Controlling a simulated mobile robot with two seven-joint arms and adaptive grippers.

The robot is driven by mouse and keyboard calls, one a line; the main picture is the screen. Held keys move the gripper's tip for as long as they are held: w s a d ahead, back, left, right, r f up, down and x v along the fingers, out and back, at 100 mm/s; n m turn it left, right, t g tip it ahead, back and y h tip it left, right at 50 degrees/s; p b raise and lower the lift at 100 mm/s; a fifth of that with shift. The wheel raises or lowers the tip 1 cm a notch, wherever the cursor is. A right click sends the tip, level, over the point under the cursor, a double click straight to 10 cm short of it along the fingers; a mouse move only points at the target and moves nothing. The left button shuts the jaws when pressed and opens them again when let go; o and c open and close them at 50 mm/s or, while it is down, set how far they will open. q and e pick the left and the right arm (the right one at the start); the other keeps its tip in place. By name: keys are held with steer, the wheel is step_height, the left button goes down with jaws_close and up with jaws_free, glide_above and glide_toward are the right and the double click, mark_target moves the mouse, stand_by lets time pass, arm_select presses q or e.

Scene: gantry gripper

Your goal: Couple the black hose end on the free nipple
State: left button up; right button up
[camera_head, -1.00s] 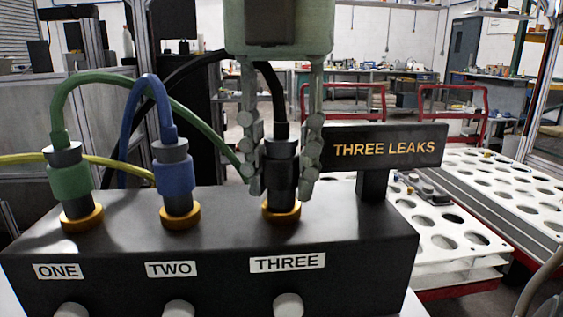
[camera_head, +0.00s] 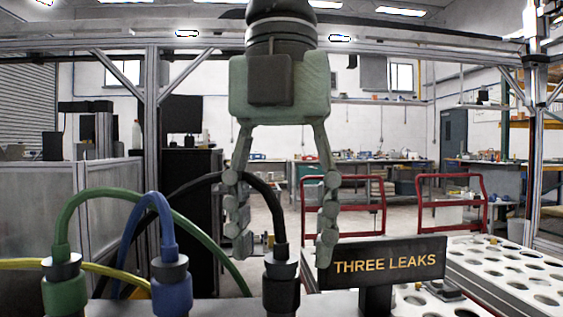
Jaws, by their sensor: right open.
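The black hose end (camera_head: 281,288) stands upright at the right position on the block (camera_head: 222,309), left of the sign. Its lower part and the nipple below are cut off by the picture's bottom edge. Its black hose (camera_head: 235,179) arches up and back to the left. My right gripper (camera_head: 281,252) is open and empty, its fingers pointing down on either side of the hose, above the hose end. No bare nipple shows. My left gripper is out of view.
A green hose end (camera_head: 64,291) and a blue hose end (camera_head: 171,289) stand to the left. A yellow hose (camera_head: 112,271) runs behind them. The "THREE LEAKS" sign (camera_head: 350,281) stands close to the right fingertip. White perforated trays (camera_head: 470,291) lie at the right.

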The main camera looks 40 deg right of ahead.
mark_target(281, 264)
step_height(281, 264, up, 7)
steer(key=shift+f, duration=0.1)
stand_by(0.7)
